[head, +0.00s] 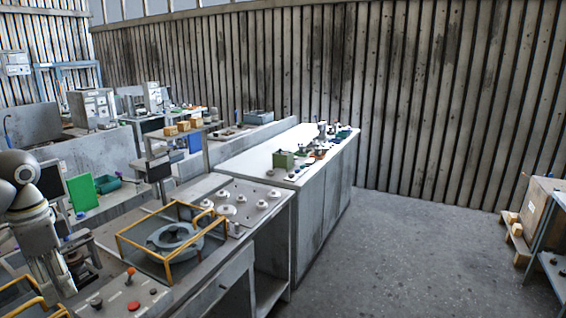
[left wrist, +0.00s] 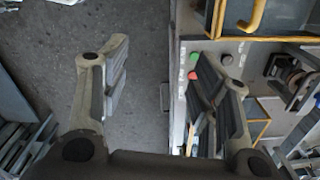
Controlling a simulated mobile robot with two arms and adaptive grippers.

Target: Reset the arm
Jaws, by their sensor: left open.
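My left arm comes in at the left edge of the head view. My left gripper (head: 82,262) hangs at the left above the workbench, beside the yellow frame. In the left wrist view the left gripper (left wrist: 162,62) has its two fingers wide apart. Nothing is between them but a view of the floor and the bench edge. A grey round housing (head: 172,236) sits inside a yellow frame (head: 168,262) on the bench. My right gripper is in neither view.
A control panel (head: 125,298) with red and black buttons is at the bench front. White round parts (head: 227,210) lie on a plate behind the frame. A long cabinet (head: 315,190) with small parts stands beyond. A shelf (head: 548,235) is at right. The floor (head: 420,255) between is clear.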

